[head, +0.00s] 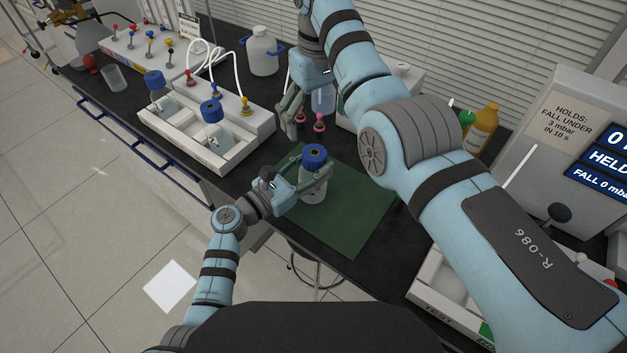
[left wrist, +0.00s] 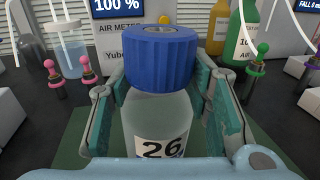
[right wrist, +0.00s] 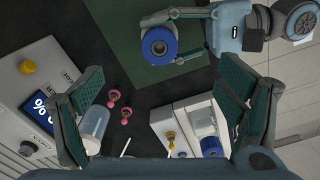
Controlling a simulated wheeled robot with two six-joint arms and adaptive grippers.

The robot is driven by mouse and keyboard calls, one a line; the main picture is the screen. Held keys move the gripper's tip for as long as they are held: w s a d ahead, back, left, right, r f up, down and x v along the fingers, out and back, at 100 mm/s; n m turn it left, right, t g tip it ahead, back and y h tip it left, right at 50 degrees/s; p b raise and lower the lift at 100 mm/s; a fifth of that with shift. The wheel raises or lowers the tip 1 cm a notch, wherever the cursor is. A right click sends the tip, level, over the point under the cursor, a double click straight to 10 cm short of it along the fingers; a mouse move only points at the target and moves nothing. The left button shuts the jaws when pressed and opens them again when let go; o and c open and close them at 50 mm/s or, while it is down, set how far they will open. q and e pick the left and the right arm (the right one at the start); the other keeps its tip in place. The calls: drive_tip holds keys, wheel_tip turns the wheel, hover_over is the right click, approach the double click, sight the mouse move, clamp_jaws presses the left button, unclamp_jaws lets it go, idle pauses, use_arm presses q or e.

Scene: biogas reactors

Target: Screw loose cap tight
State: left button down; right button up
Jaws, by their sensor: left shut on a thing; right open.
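A clear bottle (head: 313,188) with a blue cap (head: 314,156) stands upright on the green mat (head: 356,220). My left gripper (head: 316,186) is shut around the bottle's body below the cap. In the left wrist view the bottle (left wrist: 160,128) carries a label reading 26, and the blue cap (left wrist: 161,58) sits on its neck; I cannot tell how tight it is. My right gripper (head: 290,115) is open and empty, behind and to the left of the bottle. The right wrist view shows the blue cap (right wrist: 159,46) from above, beyond my open right fingers (right wrist: 163,110).
A white rack (head: 205,150) with blue-capped bottles stands left of the mat. Pink-topped pegs (head: 319,123) stand behind the mat. A white jug (head: 262,52) is at the back, and a display box (head: 575,140) is at the right. The mat's front part is bare.

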use_arm(q)
drive_tip(key=shift+f, duration=0.3)
use_arm(e)
drive_tip(key=r, duration=0.5)
drive_tip(key=shift+s+d+r, duration=0.1)
drive_tip(key=shift+s+r, duration=0.1)
drive_tip(key=shift+r, duration=0.2)
use_arm(q)
drive_tip(key=c, duration=1.2)
unclamp_jaws()
drive_tip(key=o, duration=0.3)
drive_tip(key=shift+a, duration=0.1)
drive_tip(key=shift+o, duration=0.7)
drive_tip(key=shift+w, duration=0.3)
use_arm(e)
drive_tip(key=shift+w+f, duration=0.15)
drive_tip(key=shift+w, duration=0.25)
